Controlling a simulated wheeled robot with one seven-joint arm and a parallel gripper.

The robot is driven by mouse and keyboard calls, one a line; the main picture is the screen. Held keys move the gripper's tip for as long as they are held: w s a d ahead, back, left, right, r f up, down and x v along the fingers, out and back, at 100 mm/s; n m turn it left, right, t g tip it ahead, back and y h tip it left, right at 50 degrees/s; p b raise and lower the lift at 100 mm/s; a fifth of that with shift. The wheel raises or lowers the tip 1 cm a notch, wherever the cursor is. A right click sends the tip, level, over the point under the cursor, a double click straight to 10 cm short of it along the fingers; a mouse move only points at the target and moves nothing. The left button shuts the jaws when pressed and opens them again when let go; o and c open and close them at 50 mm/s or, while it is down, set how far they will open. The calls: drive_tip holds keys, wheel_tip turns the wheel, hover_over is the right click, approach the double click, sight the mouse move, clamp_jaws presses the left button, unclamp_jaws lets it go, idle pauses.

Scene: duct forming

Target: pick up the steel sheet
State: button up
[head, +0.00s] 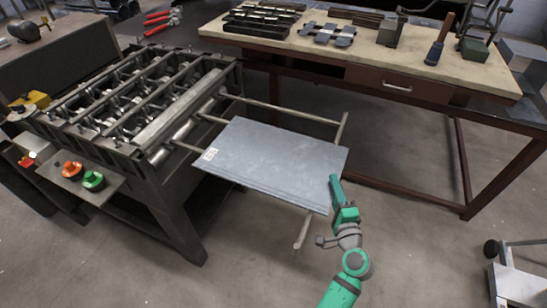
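The steel sheet (272,160) is a flat grey rectangle with a small white label at its left end. It lies on the metal support bars at the outfeed side of the roll forming machine (130,105). My green gripper (335,183) is at the sheet's right front corner, with its tip at or very near the edge. I cannot tell from this view whether the fingers touch the sheet, or whether they are open or shut.
A workbench (440,72) with tools and metal parts stands behind the sheet. The support bars (303,232) stick out past the sheet at the front and back. Orange and green buttons (82,175) sit on the machine's front. A cart (515,285) stands at lower right. The floor between is clear.

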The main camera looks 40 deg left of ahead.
clamp_jaws()
drive_tip(key=shift+a, duration=0.1)
idle(0.4)
drive_tip(key=shift+s, duration=0.1)
idle(0.4)
idle(0.4)
